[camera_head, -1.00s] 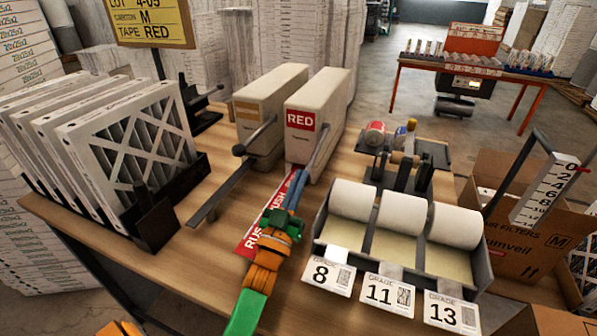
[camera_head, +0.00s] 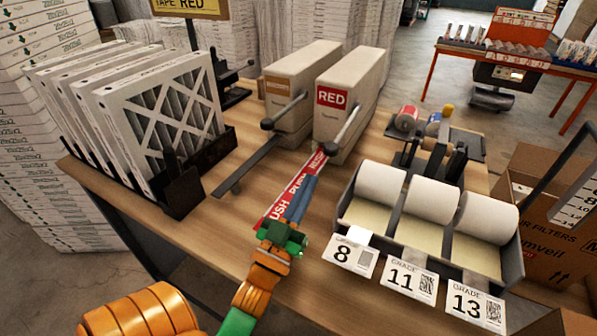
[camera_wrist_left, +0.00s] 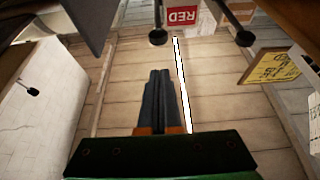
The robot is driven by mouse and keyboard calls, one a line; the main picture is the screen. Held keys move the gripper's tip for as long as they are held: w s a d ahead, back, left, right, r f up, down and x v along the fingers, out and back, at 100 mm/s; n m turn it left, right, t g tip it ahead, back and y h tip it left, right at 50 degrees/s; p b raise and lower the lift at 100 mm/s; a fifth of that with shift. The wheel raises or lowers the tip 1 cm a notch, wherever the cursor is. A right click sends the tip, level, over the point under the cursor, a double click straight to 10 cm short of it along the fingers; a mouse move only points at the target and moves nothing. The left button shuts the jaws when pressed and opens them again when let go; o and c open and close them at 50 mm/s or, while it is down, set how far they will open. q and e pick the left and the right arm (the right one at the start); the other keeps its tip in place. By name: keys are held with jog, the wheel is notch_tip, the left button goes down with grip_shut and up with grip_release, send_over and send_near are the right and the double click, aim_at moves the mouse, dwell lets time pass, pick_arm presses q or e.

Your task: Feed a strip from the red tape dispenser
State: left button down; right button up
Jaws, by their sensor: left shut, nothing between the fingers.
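The red tape dispenser (camera_head: 350,85) is a cream box with a RED label, standing at the back of the table. Its dark lever knob (camera_head: 330,148) sits at its front. A red strip (camera_head: 275,210) with white RUSH print runs from its base toward me. My left gripper (camera_head: 311,180) is shut and empty, its blue fingers pointing at the dispenser. In the head view they lie over or beside the strip's right side, short of the knob; contact is unclear. The wrist view shows the closed fingers (camera_wrist_left: 160,75) and a thin white strip beside them. My right gripper is out of view.
A second cream dispenser (camera_head: 290,80) with a tan label stands left of the red one. A filter rack (camera_head: 185,190) is on the left. A tray of white rolls (camera_head: 345,215) with grade cards is on the right. A yellow sign (camera_head: 190,5) reads TAPE RED.

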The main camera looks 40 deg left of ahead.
pick_arm(q)
jog(key=s, duration=0.2)
jog(key=s+d, duration=0.1)
jog(key=shift+s, duration=0.4)
dwell(0.5)
